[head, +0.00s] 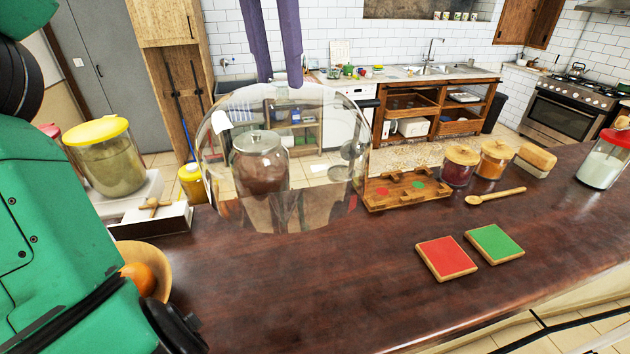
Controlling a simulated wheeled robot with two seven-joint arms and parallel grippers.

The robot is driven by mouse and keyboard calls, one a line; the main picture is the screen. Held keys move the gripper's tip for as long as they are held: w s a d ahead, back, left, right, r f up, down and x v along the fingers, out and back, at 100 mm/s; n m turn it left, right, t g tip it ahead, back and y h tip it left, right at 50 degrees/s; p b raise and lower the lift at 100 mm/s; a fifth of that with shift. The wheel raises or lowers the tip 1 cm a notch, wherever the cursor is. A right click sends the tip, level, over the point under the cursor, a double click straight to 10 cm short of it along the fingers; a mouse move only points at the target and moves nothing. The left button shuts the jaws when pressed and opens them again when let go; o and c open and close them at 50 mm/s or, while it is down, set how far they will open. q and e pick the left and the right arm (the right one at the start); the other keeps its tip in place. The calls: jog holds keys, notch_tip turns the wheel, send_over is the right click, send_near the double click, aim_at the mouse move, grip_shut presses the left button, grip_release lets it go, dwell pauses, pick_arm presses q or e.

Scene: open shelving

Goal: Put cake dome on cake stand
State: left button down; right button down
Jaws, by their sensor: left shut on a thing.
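The cake dome (310,185) is a large clear glass cover in the middle left of the head view. It appears upright over the dark wooden counter; I cannot tell whether its rim touches the counter. My left gripper (279,80) reaches down from the top edge with two purple fingers, shut on the dome's top. A lidded glass jar with brown contents (262,168) shows through the dome's glass. I cannot make out the cake stand. My right gripper is not in view.
On the dark counter (330,300) are a wooden tray (432,190), a red tile (446,258), a green tile (495,243), a wooden spoon (496,196) and wood-lidded jars (459,168). A yellow-lidded jar (110,160) stands left. The front middle counter is clear.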

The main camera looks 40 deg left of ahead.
pick_arm(q)
notch_tip(320, 180, down, 19)
jog(key=b, duration=0.2)
jog(key=shift+w+a+b, duration=0.2)
jog(key=shift+b, duration=0.2)
jog(key=c, duration=0.8)
grip_release()
jog(key=o, duration=0.3)
jog(key=shift+s+d, duration=0.15)
jog(key=shift+o, duration=0.2)
